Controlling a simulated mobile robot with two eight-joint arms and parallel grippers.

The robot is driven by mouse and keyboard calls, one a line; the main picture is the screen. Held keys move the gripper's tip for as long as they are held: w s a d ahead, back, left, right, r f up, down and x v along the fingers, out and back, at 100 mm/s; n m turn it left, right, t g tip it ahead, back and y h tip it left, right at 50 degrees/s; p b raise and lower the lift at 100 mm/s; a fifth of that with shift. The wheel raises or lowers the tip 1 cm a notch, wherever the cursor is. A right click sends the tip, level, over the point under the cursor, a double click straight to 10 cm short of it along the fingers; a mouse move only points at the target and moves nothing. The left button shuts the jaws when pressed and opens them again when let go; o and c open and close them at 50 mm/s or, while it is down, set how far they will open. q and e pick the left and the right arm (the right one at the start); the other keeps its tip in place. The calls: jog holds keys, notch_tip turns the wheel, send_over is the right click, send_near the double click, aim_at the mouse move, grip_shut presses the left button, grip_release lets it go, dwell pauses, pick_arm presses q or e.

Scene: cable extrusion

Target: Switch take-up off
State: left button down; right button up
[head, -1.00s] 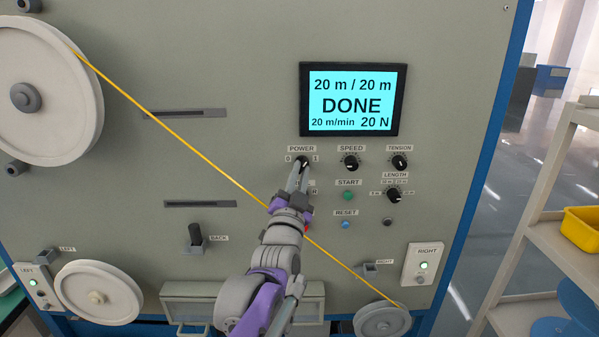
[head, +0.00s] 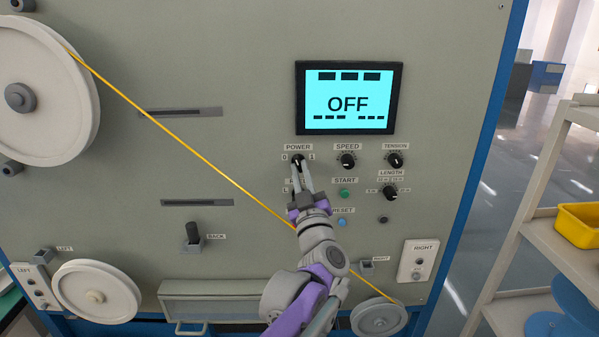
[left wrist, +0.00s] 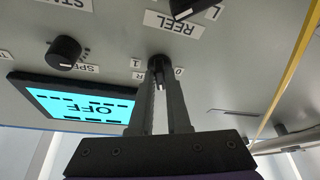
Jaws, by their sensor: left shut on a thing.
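The take-up's black POWER knob (head: 298,159) sits below the screen, between the marks 0 and 1. My left gripper (head: 301,172) reaches up to it from below, and its fingertips are on the knob. In the left wrist view my gripper (left wrist: 159,88) is shut around the knob (left wrist: 158,64). The fingers hide part of the knob. The display (head: 348,98) reads OFF with dark bars and dashes, and it also shows OFF in the left wrist view (left wrist: 75,100). My right gripper is not in view.
Close around the knob are the SPEED knob (head: 347,161), the green START button (head: 344,193), the blue RESET button (head: 342,222) and the REEL selector (left wrist: 192,8). A yellow cable (head: 190,147) runs diagonally across the panel. A shelf with a yellow bin (head: 580,224) stands at the right.

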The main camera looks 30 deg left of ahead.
pick_arm(q)
jog(key=shift+w+d+r+n+g+y+p, duration=0.2)
jog(key=shift+n+g, duration=0.25)
jog(key=shift+n, duration=0.55)
jog(key=shift+s+a+f+n+g+y+p, duration=0.15)
jog(key=shift+n+g+y, duration=0.3)
jog(key=shift+n, duration=0.55)
jog(key=shift+w+d+r+n+g+y+p, duration=0.15)
jog(key=shift+n+g, duration=0.35)
jog(key=shift+n, duration=0.5)
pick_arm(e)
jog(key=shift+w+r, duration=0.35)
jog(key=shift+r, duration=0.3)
pick_arm(q)
jog(key=shift+s+f, duration=0.1)
jog(key=c, duration=0.9)
grip_release()
jog(key=b+v, duration=0.2)
jog(key=v, duration=0.8)
jog(key=shift+s+d, duration=0.25)
jog(key=shift+d, duration=0.05)
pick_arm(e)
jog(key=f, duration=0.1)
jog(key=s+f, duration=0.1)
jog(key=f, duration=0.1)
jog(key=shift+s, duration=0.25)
